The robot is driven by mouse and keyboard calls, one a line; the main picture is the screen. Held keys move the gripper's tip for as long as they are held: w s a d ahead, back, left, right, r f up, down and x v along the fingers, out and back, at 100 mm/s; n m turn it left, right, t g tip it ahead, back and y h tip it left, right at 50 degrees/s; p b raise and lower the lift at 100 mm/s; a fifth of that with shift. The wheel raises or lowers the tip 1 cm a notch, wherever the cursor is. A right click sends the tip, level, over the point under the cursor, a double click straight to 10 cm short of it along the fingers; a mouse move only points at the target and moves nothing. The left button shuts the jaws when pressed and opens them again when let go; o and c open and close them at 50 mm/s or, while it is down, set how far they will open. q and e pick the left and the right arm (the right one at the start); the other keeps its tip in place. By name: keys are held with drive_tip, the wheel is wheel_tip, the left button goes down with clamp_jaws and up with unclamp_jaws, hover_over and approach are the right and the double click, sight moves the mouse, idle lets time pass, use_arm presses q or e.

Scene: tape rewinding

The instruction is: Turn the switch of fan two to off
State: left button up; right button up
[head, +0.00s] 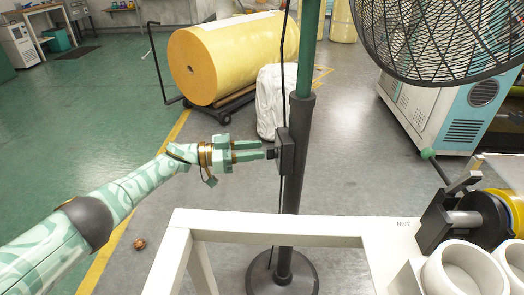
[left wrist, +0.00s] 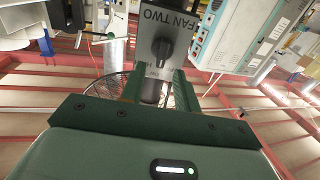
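The fan two switch box (head: 287,150) is a dark box on the fan's upright pole. In the left wrist view its grey panel (left wrist: 177,22) reads "FAN TWO" and carries a black rotary knob (left wrist: 162,48). The knob's grip lies roughly along the picture's vertical; its exact setting I cannot tell. My left gripper (head: 264,151) points at the knob from the left, with its fingertips just short of it. In the left wrist view its two green fingers (left wrist: 157,86) are apart with nothing held between them. My right gripper is not in view.
The fan's black cage (head: 440,35) hangs at upper right, and its round base (head: 283,275) stands on the floor. A white frame table (head: 270,224) is in front, with a black and yellow roll holder (head: 462,215) at right. A yellow roll (head: 235,58) lies behind.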

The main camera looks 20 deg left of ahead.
sight(272, 153)
use_arm(q)
drive_tip(key=x, duration=0.2)
drive_tip(key=shift+w+d, duration=0.15)
drive_tip(key=shift+d, duration=0.1)
clamp_jaws()
